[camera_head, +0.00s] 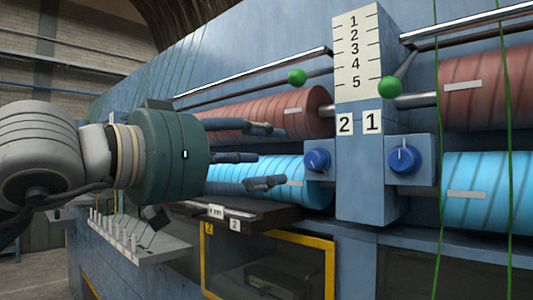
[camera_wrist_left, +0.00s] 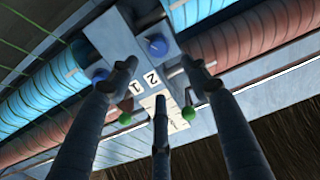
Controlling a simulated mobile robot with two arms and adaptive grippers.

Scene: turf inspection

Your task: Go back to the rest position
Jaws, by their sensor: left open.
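My left gripper (camera_head: 266,156) reaches in from the left in the head view, with its dark fingers spread and nothing between them. It is in front of the red roller (camera_head: 265,108) and the blue roller (camera_head: 315,190) left of the central post. The wrist view also shows the open left gripper (camera_wrist_left: 160,76), its three fingers pointing at the machine's post with the labels 2 and 1. Whether a fingertip touches a roller cannot be told. My right gripper is not in view.
The post's scale plate (camera_head: 356,58) stands between two green-knobbed levers (camera_head: 297,76) (camera_head: 389,86). Two blue dials (camera_head: 317,160) (camera_head: 404,158) sit below. A ledge with upright pegs (camera_head: 130,240) and a yellow-framed opening (camera_head: 330,270) are lower down. Green strands (camera_head: 510,130) hang at right.

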